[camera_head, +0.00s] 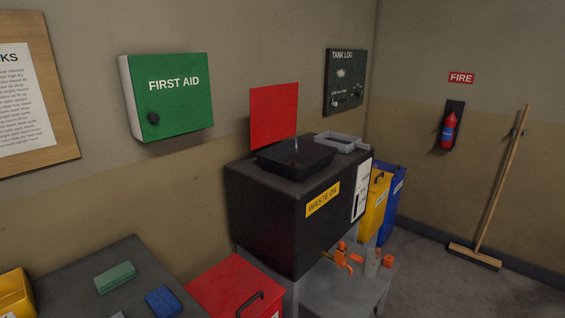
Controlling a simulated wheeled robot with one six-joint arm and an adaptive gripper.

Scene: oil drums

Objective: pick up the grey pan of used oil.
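The grey pan (348,149) is a shallow, light grey rectangular tray. It sits on top of the black waste oil tank (265,212), at the back right of the tank top. It stands just behind and to the right of a black tray (300,167) set in the tank top, and that tray partly covers its near left corner. The pan looks level; I cannot tell what is in it from here. My gripper is not in view.
A red upright panel (274,115) stands behind the black tray. Orange tap parts (343,262) and a grey cylinder (372,264) are on a grey stand (335,292) below. A red bin (230,284), yellow bin (378,200) and blue bin (394,205) flank the tank.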

